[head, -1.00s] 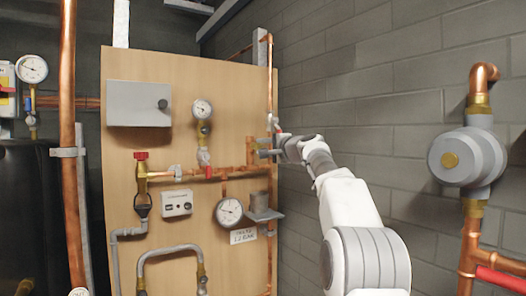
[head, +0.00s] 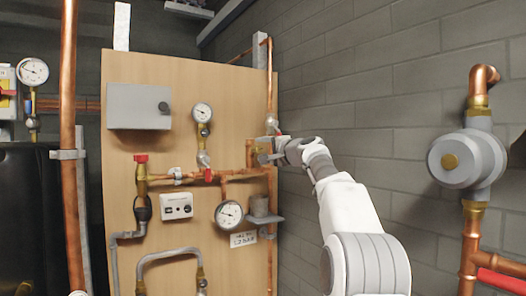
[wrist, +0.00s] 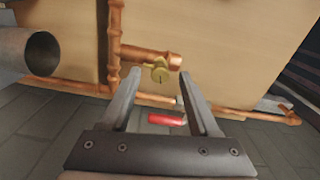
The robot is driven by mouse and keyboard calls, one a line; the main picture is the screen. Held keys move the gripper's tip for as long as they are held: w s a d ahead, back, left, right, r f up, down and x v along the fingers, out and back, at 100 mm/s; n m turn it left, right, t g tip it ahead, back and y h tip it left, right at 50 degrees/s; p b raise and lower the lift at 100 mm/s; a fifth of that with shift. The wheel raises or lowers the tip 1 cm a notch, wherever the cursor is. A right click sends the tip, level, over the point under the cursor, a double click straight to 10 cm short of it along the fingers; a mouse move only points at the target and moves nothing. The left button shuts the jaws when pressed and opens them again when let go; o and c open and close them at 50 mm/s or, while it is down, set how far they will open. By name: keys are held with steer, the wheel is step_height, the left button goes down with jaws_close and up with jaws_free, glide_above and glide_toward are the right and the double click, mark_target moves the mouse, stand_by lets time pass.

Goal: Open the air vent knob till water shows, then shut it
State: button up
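The air vent knob appears to be the small brass knob (wrist: 160,72) at the end of a short copper pipe, seen in the wrist view. My gripper (wrist: 160,77) is open, with one finger on each side of the knob and visible gaps between. In the head view my gripper (head: 269,151) is at the right edge of the wooden board and mostly hides the knob. No water shows at the knob.
A grey cup (head: 259,206) stands on a small shelf below the gripper; it also shows at left in the wrist view (wrist: 42,52). A pressure gauge (head: 229,213) and a red valve handle (head: 208,175) are nearby. A block wall (head: 350,110) stands to the right.

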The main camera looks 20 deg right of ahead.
steer(key=s+d+b, duration=0.3)
steer(key=s+b, duration=0.4)
steer(key=s, duration=1)
steer(key=shift+d, duration=0.15)
stand_by(2.8)
